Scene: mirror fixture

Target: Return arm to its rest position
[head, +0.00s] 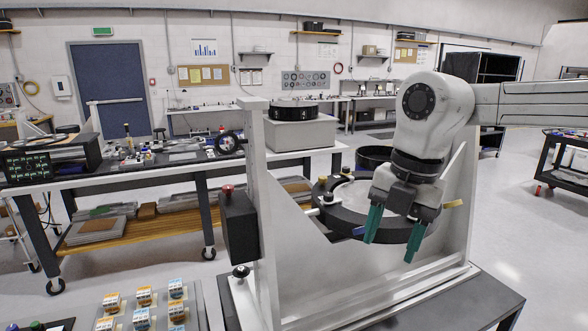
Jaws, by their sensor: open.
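My gripper (393,234) shows right of the picture's middle, pointing down, its two teal fingers spread apart with nothing between them. My white arm comes in from the right edge and bends down at a rounded joint. The gripper is in front of a round black ring with a pale disc, the mirror (350,192), held in a white fixture frame (256,180). The gripper hides part of the ring's right side. I cannot tell whether the fingers touch the ring.
The fixture stands on a dark table (490,300). A tray (190,300) with several small labelled boxes is at the lower left. A long workbench (130,170) with tools stands behind it. A dark cart (565,165) is at the right edge. Open floor lies at the right.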

